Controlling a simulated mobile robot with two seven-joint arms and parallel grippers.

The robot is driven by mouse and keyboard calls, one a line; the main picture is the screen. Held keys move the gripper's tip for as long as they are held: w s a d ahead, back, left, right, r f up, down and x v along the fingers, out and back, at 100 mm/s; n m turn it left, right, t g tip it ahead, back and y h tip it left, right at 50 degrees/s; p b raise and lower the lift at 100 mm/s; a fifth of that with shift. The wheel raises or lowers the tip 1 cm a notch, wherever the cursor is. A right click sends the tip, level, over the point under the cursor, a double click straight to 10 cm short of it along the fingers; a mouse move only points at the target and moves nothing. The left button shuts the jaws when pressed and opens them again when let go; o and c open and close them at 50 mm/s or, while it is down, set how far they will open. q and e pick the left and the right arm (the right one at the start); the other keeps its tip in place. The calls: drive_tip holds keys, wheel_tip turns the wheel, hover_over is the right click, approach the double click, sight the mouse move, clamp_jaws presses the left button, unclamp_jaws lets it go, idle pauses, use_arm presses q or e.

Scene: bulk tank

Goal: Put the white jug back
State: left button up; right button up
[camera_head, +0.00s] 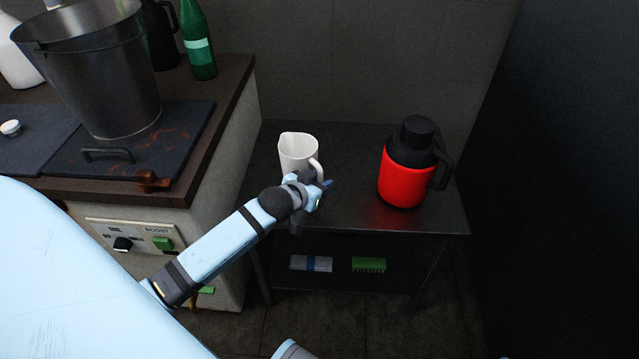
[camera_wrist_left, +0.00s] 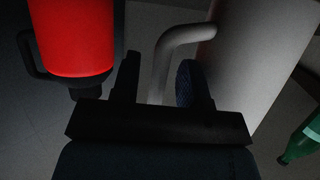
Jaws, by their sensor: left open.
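The white jug (camera_head: 296,151) stands upright on the dark side table (camera_head: 349,222), its handle facing right and toward me. My left gripper (camera_head: 319,190) is at the handle. In the left wrist view, my left gripper (camera_wrist_left: 160,80) is open, with one finger on each side of the jug handle (camera_wrist_left: 168,55); the handle sits between them, not gripped. The jug body (camera_wrist_left: 250,60) is just right of the fingers there. In the head view my gripper partly hides the jug's lower part. My right gripper is not in view.
A red and black flask (camera_head: 404,180) stands on the same table, right of the jug. A hob counter with a large metal pot (camera_head: 98,80) and a green bottle (camera_head: 199,45) is at left. A lower shelf holds a green brush (camera_head: 368,265) and a grey roll (camera_head: 311,263).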

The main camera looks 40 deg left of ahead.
use_arm(q)
drive_tip(key=p+v, duration=0.1)
drive_tip(key=v, duration=0.2)
drive_tip(key=shift+s+r, duration=0.1)
drive_tip(key=p+v, duration=0.1)
drive_tip(key=v, duration=0.7)
drive_tip(key=shift+s+p, duration=0.3)
drive_tip(key=shift+p, duration=0.05)
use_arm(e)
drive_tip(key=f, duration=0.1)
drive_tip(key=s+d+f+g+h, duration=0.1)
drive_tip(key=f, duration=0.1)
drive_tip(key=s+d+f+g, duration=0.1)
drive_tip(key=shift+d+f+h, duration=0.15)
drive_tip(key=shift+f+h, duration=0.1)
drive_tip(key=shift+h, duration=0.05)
